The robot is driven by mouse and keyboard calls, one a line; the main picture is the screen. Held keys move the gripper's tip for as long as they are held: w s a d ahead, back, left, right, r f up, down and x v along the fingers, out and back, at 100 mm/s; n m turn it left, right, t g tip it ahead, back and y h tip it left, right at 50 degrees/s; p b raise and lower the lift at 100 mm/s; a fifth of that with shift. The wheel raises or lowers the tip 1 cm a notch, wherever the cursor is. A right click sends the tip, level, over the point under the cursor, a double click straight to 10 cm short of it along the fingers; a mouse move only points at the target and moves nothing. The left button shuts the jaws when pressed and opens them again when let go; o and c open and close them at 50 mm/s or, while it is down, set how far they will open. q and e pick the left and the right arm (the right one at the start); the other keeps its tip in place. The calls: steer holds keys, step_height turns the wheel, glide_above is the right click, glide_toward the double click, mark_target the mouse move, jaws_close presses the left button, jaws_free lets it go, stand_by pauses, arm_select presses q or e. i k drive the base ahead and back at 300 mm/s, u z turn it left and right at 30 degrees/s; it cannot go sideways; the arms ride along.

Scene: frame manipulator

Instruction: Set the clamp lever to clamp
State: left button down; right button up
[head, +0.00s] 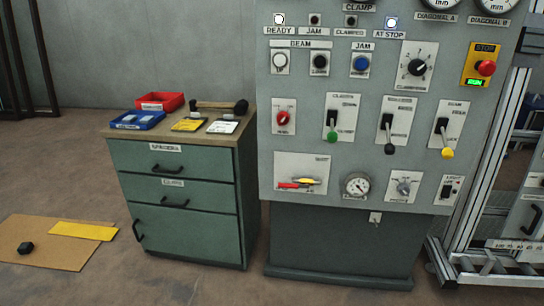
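The control panel (395,75) fills the right half of the head view. Three levers stand in a row on it. The left lever has a green knob (332,135); its plate label seems to read clamp, but the text is blurred. This lever points down. The middle lever has a black knob (390,148) and the right one a yellow knob (447,153); both also point down. The CLAMPED lamp (351,20) is dark. The READY lamp (279,19) and AT STOP lamp (391,23) are lit white. Neither of my grippers is in view.
A green drawer cabinet (180,205) stands left of the panel, with a red bin (162,102), a blue bin (137,121) and a mallet (220,106) on top. A red stop button (486,68) sits upper right. Cardboard (40,250) lies on the floor at left.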

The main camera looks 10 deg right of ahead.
mark_target(332, 137)
steer(key=z, duration=0.65)
steer(key=i, duration=0.45)
steer(key=z, duration=0.35)
